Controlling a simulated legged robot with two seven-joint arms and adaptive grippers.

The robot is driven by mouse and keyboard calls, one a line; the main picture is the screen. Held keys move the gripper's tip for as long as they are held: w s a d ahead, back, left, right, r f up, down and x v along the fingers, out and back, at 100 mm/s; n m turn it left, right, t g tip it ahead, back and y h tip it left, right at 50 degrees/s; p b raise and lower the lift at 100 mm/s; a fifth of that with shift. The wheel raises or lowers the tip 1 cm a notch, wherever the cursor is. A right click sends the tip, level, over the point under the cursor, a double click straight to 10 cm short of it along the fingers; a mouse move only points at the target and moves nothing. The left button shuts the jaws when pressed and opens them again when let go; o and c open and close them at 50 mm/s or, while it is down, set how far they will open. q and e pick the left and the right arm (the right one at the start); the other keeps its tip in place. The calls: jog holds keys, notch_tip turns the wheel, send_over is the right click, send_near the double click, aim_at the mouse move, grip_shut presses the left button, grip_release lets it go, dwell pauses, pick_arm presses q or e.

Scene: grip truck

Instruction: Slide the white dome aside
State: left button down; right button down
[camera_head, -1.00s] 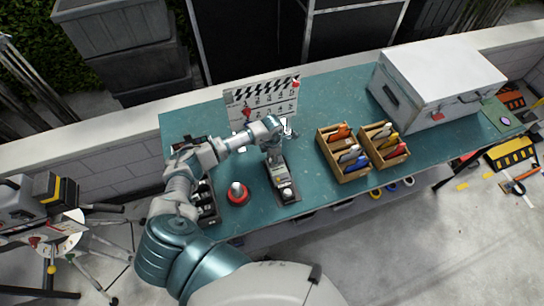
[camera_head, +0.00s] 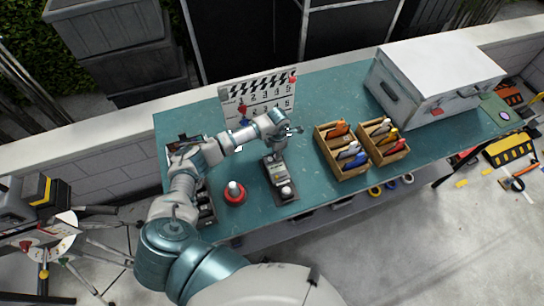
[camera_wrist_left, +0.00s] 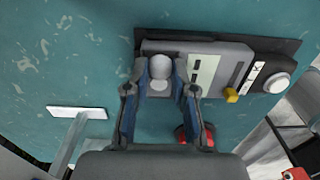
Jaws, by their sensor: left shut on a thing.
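A grey control box (camera_head: 278,172) lies on a dark base on the teal table. In the left wrist view the box (camera_wrist_left: 210,66) runs sideways, with a white dome (camera_wrist_left: 160,69) at its left end. My left gripper (camera_wrist_left: 160,72) has its two fingers on either side of this dome, shut on it. In the head view my left gripper (camera_head: 291,131) is over the far end of the box and hides the dome there. A round white button (camera_head: 287,191) sits at the near end of the box, also visible in the wrist view (camera_wrist_left: 278,83). My right gripper is not in view.
A red-based white knob (camera_head: 235,192) stands left of the box. A clapperboard (camera_head: 259,97) stands behind. Two wooden trays (camera_head: 345,172) of coloured tools are to the right, then a large white case (camera_head: 437,78). Bare table lies between box and trays.

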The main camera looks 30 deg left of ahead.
pick_arm(q)
jog(key=shift+s+d, duration=0.1)
jog(key=c, duration=0.9)
grip_release()
jog(key=shift+c, duration=0.2)
jog(key=shift+r, duration=0.1)
notch_tip(320, 180, up, 12)
jog(key=shift+f, duration=0.2)
jog(key=shift+f, duration=0.1)
